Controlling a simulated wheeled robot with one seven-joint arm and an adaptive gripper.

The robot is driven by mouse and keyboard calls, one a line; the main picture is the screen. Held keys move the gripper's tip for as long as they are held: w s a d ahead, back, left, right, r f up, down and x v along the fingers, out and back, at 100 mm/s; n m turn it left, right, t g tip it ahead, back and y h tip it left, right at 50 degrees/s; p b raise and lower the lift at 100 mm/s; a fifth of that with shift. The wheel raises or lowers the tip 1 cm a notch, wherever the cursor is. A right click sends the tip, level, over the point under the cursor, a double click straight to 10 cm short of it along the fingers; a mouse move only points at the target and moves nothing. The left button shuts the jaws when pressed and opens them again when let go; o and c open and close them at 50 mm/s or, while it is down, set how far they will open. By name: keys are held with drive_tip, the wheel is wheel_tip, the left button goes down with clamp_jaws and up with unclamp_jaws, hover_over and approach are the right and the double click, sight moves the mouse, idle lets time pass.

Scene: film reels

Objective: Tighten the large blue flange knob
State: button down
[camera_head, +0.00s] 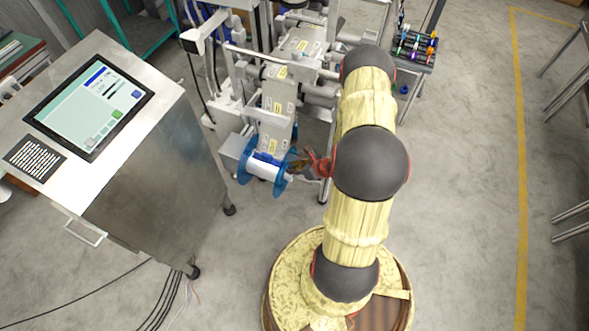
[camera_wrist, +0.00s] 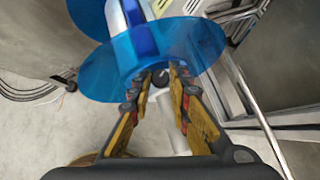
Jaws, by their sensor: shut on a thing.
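The film reel has two translucent blue flanges (camera_head: 281,175) and a white roll (camera_head: 263,167) between them, mounted on the machine's lower front. In the wrist view, the near blue flange (camera_wrist: 185,50) fills the top middle. My gripper (camera_head: 292,166) reaches the reel's right side from the right. In the wrist view, its yellow and black fingers (camera_wrist: 161,76) are closed around the blue flange knob (camera_wrist: 153,69) at the flange's centre. The fingers hide most of the knob, and a small dark round end shows between them.
A steel console with a touch screen (camera_head: 90,107) stands to the left. The grey machine frame (camera_head: 305,45) rises behind the reel. A small rack with coloured items (camera_head: 414,46) stands behind my arm.

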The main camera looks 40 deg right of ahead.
drive_tip(key=shift+a+m+h+b, duration=0.15)
drive_tip(key=shift+m+h+b, duration=0.2)
drive_tip(key=shift+m+h, duration=0.55)
drive_tip(key=c, duration=1.7)
unclamp_jaws()
drive_tip(key=shift+o, duration=0.2)
drive_tip(key=v, duration=0.8)
